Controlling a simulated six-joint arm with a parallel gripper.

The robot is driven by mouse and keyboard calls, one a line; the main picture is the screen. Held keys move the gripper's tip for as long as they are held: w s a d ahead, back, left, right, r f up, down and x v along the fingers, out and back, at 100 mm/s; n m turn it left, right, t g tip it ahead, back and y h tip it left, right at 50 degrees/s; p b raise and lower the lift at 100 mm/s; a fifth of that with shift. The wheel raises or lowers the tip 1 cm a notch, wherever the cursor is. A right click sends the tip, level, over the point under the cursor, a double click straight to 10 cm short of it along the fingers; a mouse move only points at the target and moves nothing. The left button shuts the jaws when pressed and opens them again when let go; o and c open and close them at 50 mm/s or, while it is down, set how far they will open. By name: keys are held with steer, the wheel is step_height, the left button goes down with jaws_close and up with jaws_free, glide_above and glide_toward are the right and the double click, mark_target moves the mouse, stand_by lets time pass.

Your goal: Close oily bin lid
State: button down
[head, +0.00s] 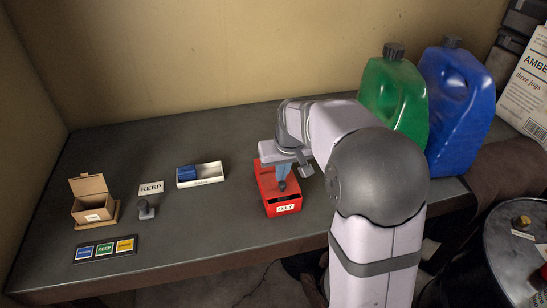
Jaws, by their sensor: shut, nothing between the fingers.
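The red oily bin (284,210) stands on the dark bench, with a white label on its front that seems to read OILY. My gripper (283,184) is over the bin, pointing down, with its fingers shut and nothing held. The fingertips overlap the bin's top in this view; I cannot tell if they touch it. A dark area shows at the bin's top around the fingers. The gripper hides much of the bin's back and top, so the lid's position is not clear.
A white tray (214,178) with a blue block (187,172), a KEEP card (151,188), a small grey knobbed object (146,209), an open cardboard box (91,208) and a label panel (106,248) lie left. Green (392,92) and blue (458,100) jugs stand behind my arm.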

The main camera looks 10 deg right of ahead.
mark_target(283, 183)
steer(key=shift+s, duration=1.1)
steer(key=shift+s+f, duration=0.15)
steer(key=shift+w, duration=0.45)
steer(key=w, duration=0.1)
steer(key=w+p, duration=0.1)
steer(key=w, duration=0.1)
steer(key=shift+w+r+p, duration=0.3)
steer(key=shift+w+p, duration=0.05)
steer(key=shift+p, duration=0.05)
steer(key=b+v, duration=0.2)
steer(key=v, duration=0.8)
steer(key=shift+b, duration=0.35)
steer(key=shift+f, duration=0.1)
steer(key=shift+s, duration=0.1)
